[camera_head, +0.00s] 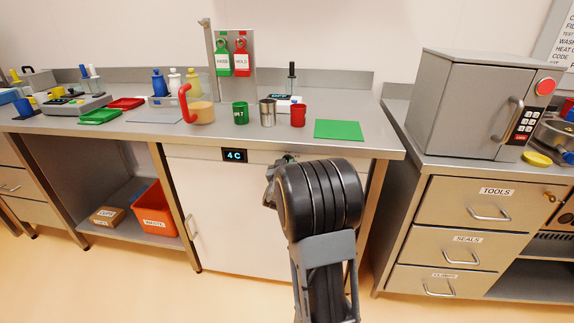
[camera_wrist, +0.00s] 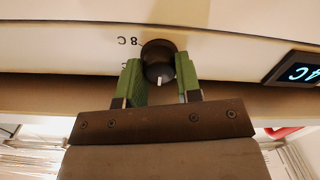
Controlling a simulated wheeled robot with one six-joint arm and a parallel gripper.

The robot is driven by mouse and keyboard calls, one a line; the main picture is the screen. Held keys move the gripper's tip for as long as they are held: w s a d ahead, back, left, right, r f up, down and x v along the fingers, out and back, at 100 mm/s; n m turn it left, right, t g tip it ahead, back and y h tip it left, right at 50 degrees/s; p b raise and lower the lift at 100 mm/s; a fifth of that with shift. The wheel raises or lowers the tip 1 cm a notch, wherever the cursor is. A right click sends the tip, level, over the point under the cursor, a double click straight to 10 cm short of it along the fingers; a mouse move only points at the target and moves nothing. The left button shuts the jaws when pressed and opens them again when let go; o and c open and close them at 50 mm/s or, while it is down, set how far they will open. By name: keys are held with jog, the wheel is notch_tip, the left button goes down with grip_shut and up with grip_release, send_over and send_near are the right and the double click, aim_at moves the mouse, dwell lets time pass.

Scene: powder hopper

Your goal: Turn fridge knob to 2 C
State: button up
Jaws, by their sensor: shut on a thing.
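The fridge (camera_head: 225,210) is a white-fronted unit under the bench. Its display (camera_head: 234,156) reads 4 C, and it also shows upside down at the right of the wrist view (camera_wrist: 298,72). The black round knob (camera_wrist: 158,60) with a white pointer mark sits between the green fingers of my gripper (camera_wrist: 159,78). The fingers are shut on the knob from both sides. An "8 C" label (camera_wrist: 128,41) shows upside down beside the knob; another label is mostly hidden by a finger. In the head view my arm hides the knob.
A drawer unit (camera_head: 455,235) stands to the right. An orange bin (camera_head: 155,212) is on the lower shelf at left.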

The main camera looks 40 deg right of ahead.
jog(key=o, duration=0.9)
jog(key=shift+o, duration=0.2)
jog(key=p+v, duration=0.2)
jog(key=v, duration=1.2)
jog(key=shift+w, duration=0.1)
